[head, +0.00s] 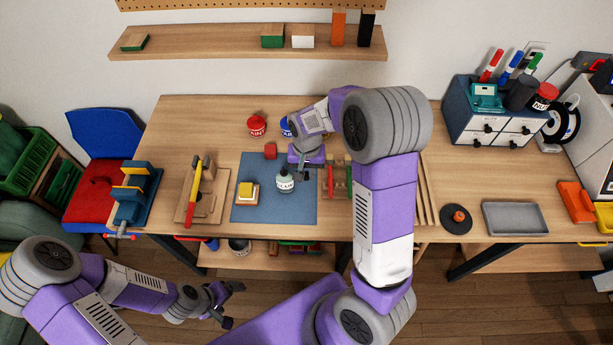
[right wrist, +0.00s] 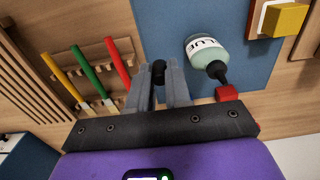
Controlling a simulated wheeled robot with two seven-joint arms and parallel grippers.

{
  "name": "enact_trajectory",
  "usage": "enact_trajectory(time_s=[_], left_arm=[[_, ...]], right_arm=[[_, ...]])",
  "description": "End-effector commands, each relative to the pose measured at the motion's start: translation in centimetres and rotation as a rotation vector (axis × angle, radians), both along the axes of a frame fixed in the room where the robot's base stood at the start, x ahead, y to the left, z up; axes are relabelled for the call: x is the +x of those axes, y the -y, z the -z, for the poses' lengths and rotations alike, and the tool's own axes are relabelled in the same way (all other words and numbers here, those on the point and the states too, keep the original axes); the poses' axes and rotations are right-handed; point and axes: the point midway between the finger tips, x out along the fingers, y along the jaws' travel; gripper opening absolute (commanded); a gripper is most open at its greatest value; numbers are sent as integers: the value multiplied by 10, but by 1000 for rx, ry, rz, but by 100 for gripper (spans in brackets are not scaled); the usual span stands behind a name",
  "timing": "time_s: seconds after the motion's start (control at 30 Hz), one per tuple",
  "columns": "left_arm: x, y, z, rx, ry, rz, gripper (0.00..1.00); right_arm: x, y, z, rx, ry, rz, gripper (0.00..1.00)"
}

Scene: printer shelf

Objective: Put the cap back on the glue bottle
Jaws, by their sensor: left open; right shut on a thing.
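The glue bottle (head: 285,184) stands upright on the blue mat (head: 248,213), pale green with a white label and a dark nozzle. The bottle also shows in the right wrist view (right wrist: 204,54), its dark nozzle uncovered. My right gripper (head: 304,172) is just right of the bottle's top, apart from it. In the right wrist view my right gripper (right wrist: 160,82) is shut on a small black cap (right wrist: 159,68) between its fingertips. My left gripper (head: 231,304) is open and empty, low at the left in front of the table.
A yellow block on a pale base (head: 246,191) sits left of the bottle. A red block (head: 270,151) lies behind it. A rack of coloured-handled tools (right wrist: 98,76) is on the other side of my right gripper. Red and blue paint pots stand farther back. The front of the mat is clear.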

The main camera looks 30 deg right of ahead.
Motion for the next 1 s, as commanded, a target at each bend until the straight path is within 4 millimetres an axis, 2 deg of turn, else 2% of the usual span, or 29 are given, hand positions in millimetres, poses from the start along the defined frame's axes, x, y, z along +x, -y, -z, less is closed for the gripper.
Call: enact_trajectory(time_s=[0.3, 0.33, 0.37, 0.47, 0.7, 0.8, 1.0], left_arm=[[0, 0, 0, 0, 0, 0, 89], [0, 0, 0, 0, 0, 0, 85], [0, 0, 1, 0, 0, 0, 85], [0, 0, 8, 0, 0, 0, 85], [0, 0, 35, 0, 0, 0, 85], [0, 0, 38, 0, 0, 0, 85], [0, 0, 36, 0, 0, 0, 85]], right_arm=[[0, 0, -1, 0, 0, 0, 0], [0, 0, -1, 0, 0, -1, 0], [0, -1, 0, 0, 0, -6, 0], [-3, -14, 10, 0, -4, -83, 0], [-18, -71, 48, 0, -4, -460, 0], [-22, -82, 52, 1, -1, -542, 0], [-22, -84, 50, 0, 1, -554, 0]])
